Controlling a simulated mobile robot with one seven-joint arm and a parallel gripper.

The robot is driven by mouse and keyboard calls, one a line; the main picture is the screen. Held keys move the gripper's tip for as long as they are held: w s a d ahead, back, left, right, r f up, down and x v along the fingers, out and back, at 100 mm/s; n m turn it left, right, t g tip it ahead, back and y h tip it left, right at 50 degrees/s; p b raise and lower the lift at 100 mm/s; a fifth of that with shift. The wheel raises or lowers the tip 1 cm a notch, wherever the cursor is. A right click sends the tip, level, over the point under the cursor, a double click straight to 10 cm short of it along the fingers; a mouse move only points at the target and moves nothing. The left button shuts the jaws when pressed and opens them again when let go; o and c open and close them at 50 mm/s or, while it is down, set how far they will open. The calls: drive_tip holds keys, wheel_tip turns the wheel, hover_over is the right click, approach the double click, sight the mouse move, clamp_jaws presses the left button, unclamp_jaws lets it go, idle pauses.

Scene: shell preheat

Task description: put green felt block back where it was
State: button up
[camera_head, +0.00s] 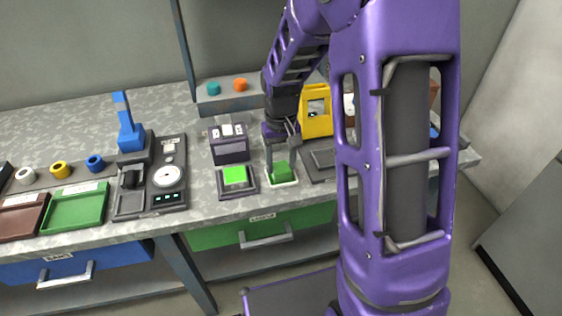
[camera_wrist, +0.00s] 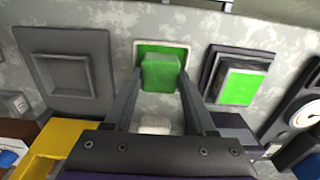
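The green felt block (camera_head: 282,171) is at a small white-rimmed green pad (camera_head: 293,183) near the counter's front edge. In the wrist view the block (camera_wrist: 160,72) covers part of the green pad (camera_wrist: 178,47). My gripper (camera_head: 276,168) points down over the pad, and in the wrist view its fingers (camera_wrist: 160,80) stand on either side of the block. The fingertips are very close to the block's sides; I cannot tell whether they press on it. Whether the block rests on the pad or hangs just above it is unclear.
A dark stand with a bright green top (camera_head: 235,176) is beside the pad on the left, and a grey square plate (camera_head: 323,158) on the right. A dark box (camera_head: 229,147) and a yellow frame (camera_head: 317,120) stand behind. Trays (camera_head: 77,208) are far left.

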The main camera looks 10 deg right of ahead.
sight(281, 166)
drive_tip(key=o, duration=0.5)
drive_tip(key=shift+c, duration=0.2)
wheel_tip(281, 166, up, 12)
drive_tip(key=p, duration=0.2)
drive_tip(key=shift+r, duration=0.2)
